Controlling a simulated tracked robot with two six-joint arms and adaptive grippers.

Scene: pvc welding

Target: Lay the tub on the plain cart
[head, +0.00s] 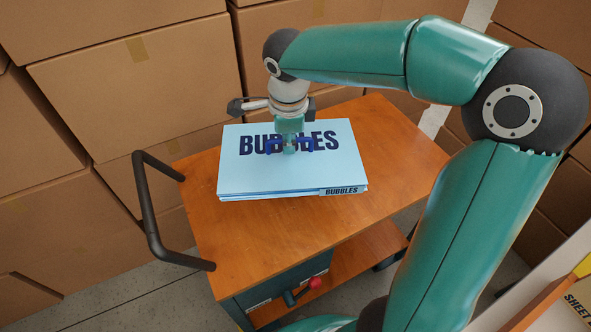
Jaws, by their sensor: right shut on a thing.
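A cart with an orange-brown wooden top (235,235) and a dark push handle stands in the middle of the head view. A flat light blue pack printed BUBBLES (245,175) lies on it. My right gripper (289,148) points down over the middle of the pack, its dark blue fingers shut on a small pale teal thing. This thing is mostly hidden between the fingers. I cannot tell whether it is the tub, or whether it touches the pack. No other tub shows. My left gripper is not in view.
Stacked cardboard boxes (140,85) wall in the back and left. The cart has a lower wooden shelf (355,258) and a red knob (314,283). A box marked SHEET (580,302) shows at lower right. Bare wood is free around the pack.

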